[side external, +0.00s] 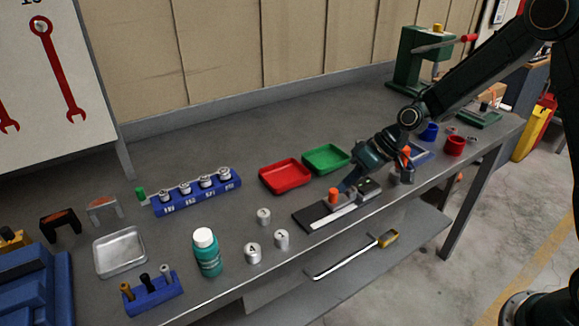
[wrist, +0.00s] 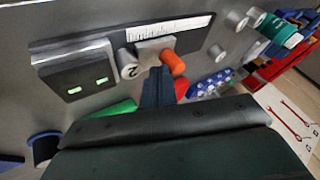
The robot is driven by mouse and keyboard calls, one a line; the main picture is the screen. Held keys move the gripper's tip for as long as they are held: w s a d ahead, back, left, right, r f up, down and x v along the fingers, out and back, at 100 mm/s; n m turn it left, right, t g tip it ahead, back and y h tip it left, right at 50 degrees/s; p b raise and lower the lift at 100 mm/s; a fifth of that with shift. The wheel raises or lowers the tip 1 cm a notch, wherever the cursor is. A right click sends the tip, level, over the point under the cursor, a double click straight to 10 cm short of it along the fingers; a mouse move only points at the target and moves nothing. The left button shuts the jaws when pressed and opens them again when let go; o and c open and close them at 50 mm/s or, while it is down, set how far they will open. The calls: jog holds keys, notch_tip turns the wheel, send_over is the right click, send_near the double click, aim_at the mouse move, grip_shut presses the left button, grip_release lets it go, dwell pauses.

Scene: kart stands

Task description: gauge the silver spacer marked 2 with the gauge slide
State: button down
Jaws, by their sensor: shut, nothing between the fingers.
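The gauge slide has a dark base (side external: 306,218) with a white scale (wrist: 166,30), a sliding block with an orange knob (side external: 333,196), and a grey end block (wrist: 77,72) showing two lit green marks. The silver spacer marked 2 (wrist: 128,65) lies between the end block and the sliding block, close to both; I cannot tell whether it touches both. My gripper (wrist: 157,72) is shut and empty, its fingertips at the sliding block beside the orange knob (wrist: 174,63). In the side view, my gripper (side external: 344,187) hides most of the spacer's place.
Several loose silver spacers (side external: 264,217) stand left of the gauge. A red tray (side external: 285,176) and a green tray (side external: 326,159) lie behind it. A teal bottle (side external: 207,255), a blue rack (side external: 198,191) and a metal tray (side external: 119,252) are further left. Blue and red cups (side external: 455,145) stand right.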

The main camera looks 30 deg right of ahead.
aim_at(334, 192)
jog(key=shift+a, duration=2.05)
jog(key=shift+r, duration=0.1)
jog(key=v, duration=1)
jog(key=shift+d, duration=0.35)
jog(key=shift+w, duration=0.1)
jog(key=shift+r, duration=2.95)
